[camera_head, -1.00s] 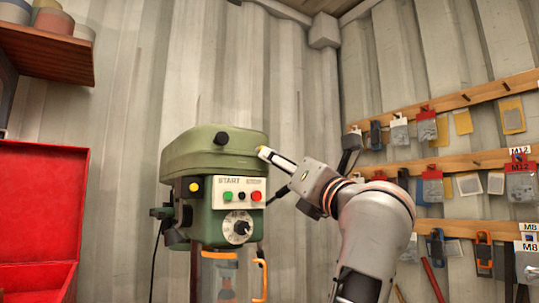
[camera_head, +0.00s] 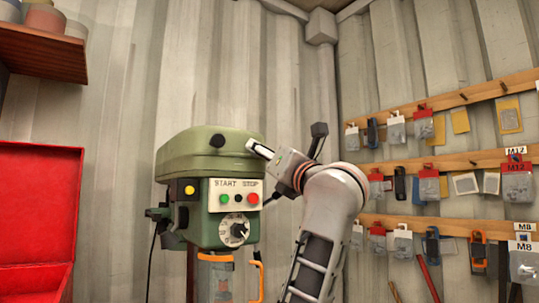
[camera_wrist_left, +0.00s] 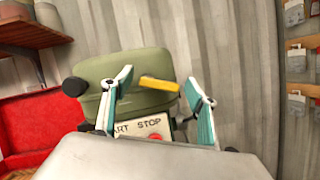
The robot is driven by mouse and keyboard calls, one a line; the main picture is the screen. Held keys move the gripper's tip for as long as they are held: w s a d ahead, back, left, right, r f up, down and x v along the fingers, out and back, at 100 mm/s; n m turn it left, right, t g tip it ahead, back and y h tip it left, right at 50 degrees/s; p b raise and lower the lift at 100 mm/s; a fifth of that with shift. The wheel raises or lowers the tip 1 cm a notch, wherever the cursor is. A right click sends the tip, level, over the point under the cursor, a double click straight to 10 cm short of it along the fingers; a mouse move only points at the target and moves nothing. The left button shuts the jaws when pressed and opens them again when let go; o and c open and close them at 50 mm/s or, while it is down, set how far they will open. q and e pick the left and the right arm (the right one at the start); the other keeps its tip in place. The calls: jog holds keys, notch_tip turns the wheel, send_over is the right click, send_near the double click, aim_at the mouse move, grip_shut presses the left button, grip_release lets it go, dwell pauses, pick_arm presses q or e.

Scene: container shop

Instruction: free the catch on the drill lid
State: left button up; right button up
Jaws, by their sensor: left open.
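The drill's green lid (camera_head: 200,152) tops the green drill head (camera_head: 205,215) in the head view; it looks closed. In the left wrist view the lid (camera_wrist_left: 140,65) fills the middle. A yellow bar, apparently the catch (camera_wrist_left: 160,84), sticks out at the lid's right side. It appears between the two teal-lined fingers of my left gripper (camera_wrist_left: 159,82); contact cannot be seen. The fingers are apart, with nothing gripped. In the head view my left gripper (camera_head: 262,151) is at the lid's right edge and the catch is mostly hidden there. My right gripper is not in view.
The front panel has START and STOP buttons (camera_head: 238,195) and a dial (camera_head: 234,230) below. An open red box (camera_head: 35,215) stands at left under a wooden shelf (camera_head: 40,60). Pegboard rails with hanging packets (camera_head: 440,165) line the right wall. A corrugated wall is behind.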

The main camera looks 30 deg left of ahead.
pick_arm(q)
jog(key=c, duration=1.1)
jog(key=shift+n, duration=0.3)
jog(key=shift+r+n+g+y, duration=0.2)
jog(key=shift+n+g+y, duration=0.5)
jog(key=shift+n, duration=0.9)
jog(key=o, duration=1.1)
